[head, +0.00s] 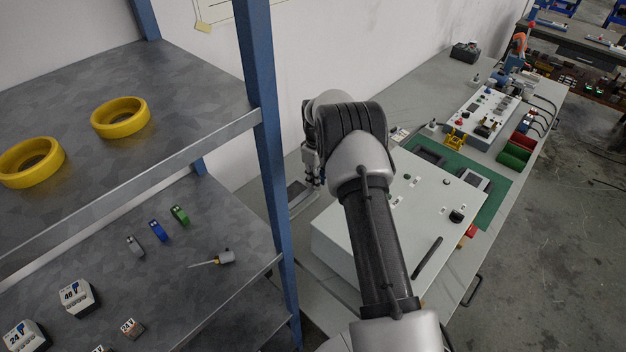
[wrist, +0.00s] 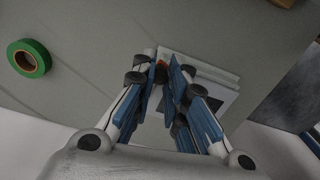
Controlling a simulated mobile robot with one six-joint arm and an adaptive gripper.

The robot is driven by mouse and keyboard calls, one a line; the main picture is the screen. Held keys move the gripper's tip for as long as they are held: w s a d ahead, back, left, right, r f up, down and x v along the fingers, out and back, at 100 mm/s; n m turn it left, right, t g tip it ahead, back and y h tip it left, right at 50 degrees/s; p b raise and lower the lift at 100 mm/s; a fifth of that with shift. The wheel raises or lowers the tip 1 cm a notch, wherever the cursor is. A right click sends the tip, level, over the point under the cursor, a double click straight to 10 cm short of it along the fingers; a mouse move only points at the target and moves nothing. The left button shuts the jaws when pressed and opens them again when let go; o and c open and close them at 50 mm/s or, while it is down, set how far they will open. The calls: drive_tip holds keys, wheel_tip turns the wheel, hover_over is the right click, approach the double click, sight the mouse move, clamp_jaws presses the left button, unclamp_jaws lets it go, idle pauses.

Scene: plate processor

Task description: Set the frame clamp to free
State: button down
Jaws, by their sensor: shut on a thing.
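My gripper (wrist: 166,78) points down at a pale, flat frame (wrist: 226,77) with a grey inner panel. Its blue-and-white fingers are closed on a small orange part (wrist: 163,65) at the frame's edge. This part may be the frame clamp; the fingers hide most of it, and its setting cannot be read. In the head view my gripper (head: 312,170) is over the bench behind the grey control box, just above the frame (head: 298,194). My arm covers part of the box there.
A grey control box (head: 335,238) with buttons stands right beside the gripper. A blue shelf post (head: 268,150) stands to its left. A green tape roll (wrist: 29,58) lies on the bench. Green mat (head: 489,205) and other devices lie farther right.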

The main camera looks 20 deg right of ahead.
drive_tip(key=shift+w+d+n, duration=0.1)
drive_tip(key=shift+d+n, duration=0.2)
drive_tip(key=shift+n, duration=0.45)
drive_tip(key=shift+d+n, duration=0.3)
drive_tip(key=shift+n, duration=0.45)
drive_tip(key=c, duration=1.6)
unclamp_jaws()
drive_tip(key=shift+o, duration=0.2)
wheel_tip(320, 180, up, 12)
